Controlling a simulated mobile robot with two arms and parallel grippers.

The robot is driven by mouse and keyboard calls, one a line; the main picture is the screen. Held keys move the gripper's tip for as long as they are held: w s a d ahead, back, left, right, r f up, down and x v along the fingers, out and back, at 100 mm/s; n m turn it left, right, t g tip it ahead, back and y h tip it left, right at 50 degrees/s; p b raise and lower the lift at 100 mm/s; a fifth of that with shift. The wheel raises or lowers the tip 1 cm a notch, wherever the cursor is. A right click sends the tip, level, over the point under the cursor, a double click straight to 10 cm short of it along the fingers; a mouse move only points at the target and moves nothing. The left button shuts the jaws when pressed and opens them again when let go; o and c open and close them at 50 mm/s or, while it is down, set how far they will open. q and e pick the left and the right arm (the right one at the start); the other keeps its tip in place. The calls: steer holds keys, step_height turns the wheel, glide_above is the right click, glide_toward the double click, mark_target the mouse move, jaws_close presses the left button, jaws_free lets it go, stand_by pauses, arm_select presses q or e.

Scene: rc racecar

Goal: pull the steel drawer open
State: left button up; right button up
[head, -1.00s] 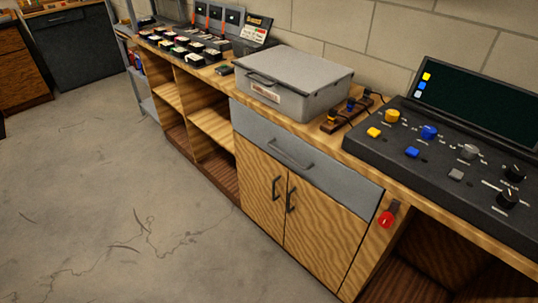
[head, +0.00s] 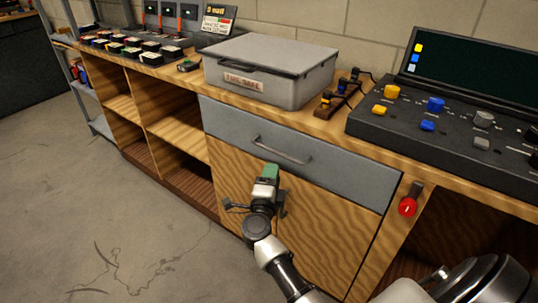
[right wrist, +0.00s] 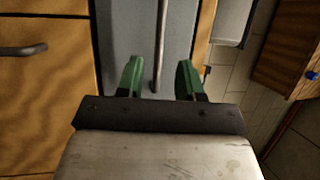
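The steel drawer (head: 340,178) is a grey front under the wooden counter and sits shut. Its bar handle (head: 281,150) is bare in the head view. My right gripper (head: 268,173) has green fingertips and is just below the handle in that picture, in front of the cabinet. In the right wrist view the right gripper (right wrist: 158,76) is open and empty. The handle (right wrist: 161,40) runs upright there, its lower end between the two fingers in the picture. The fingers do not appear to touch it. My left gripper is not in view.
A grey metal box (head: 270,72) stands on the counter above the drawer. A black control console (head: 450,125) is at right, with a red knob (head: 407,207) on the bench front below it. Wooden cabinet doors (head: 325,220) are under the drawer. Floor at left is clear.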

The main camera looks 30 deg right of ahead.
mark_target(278, 153)
steer(key=x, duration=0.8)
steer(key=shift+w+d+b, duration=0.1)
steer(key=shift+w+b, duration=0.05)
steer(key=shift+b, duration=0.15)
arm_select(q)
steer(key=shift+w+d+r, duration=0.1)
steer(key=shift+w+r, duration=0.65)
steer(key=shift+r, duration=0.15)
arm_select(e)
jaws_close()
